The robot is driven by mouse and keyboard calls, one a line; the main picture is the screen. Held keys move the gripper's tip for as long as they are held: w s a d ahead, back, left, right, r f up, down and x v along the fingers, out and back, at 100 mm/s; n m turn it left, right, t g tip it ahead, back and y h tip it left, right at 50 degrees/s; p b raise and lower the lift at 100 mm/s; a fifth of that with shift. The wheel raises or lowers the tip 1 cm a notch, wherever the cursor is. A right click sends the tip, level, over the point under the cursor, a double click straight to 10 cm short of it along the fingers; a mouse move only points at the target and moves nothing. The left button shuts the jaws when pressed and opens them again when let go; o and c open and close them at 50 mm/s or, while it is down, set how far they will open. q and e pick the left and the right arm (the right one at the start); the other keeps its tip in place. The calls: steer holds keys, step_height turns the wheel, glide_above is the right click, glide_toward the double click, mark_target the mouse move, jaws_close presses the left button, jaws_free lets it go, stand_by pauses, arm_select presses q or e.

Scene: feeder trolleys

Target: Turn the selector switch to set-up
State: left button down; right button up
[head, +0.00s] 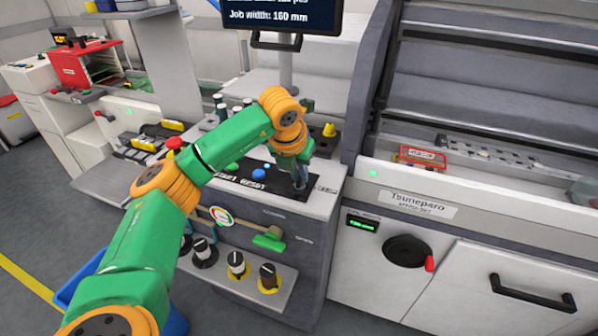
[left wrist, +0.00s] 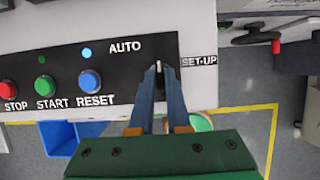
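The selector switch (left wrist: 158,65) is on the black control panel (left wrist: 108,62), between the AUTO label (left wrist: 125,47) on the left and the SET-UP label (left wrist: 199,61) on the right. Its pale mark points about straight up in the left wrist view, though the fingers hide most of the knob. My left gripper (head: 300,186) is down at the panel's right end in the head view. In the left wrist view its two fingers lie on either side of the narrow knob and appear closed on it. My right gripper is not in view.
The blue RESET button (left wrist: 89,82), green START button (left wrist: 45,87) and red STOP button (left wrist: 8,89) are left of the switch. A yellow-based part (head: 329,130) stands behind the panel. A screen (head: 281,17) hangs above.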

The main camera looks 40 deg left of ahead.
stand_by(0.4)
arm_select(q)
steer(key=shift+a+r+m+h+p, duration=0.1)
steer(key=shift+m+h+p, duration=0.35)
steer(key=shift+m, duration=0.75)
steer(key=m+h+p, duration=0.1)
steer(key=m, duration=0.1)
steer(key=shift+a+r+m, duration=0.1)
steer(key=shift+m, duration=0.3)
steer(key=m+h+p, duration=0.1)
steer(key=m+p, duration=0.1)
steer(key=m, duration=0.2)
steer(key=shift+w+h, duration=0.1)
steer(key=shift+h, duration=0.25)
steer(key=shift+a+m+g+h+p, duration=0.1)
steer(key=shift+m+g+h+p, duration=0.3)
steer(key=shift+m+p, duration=0.6)
steer(key=shift+m, duration=0.4)
steer(key=c, duration=0.9)
jaws_free()
steer(key=shift+w+f, duration=0.1)
steer(key=shift+f, duration=0.1)
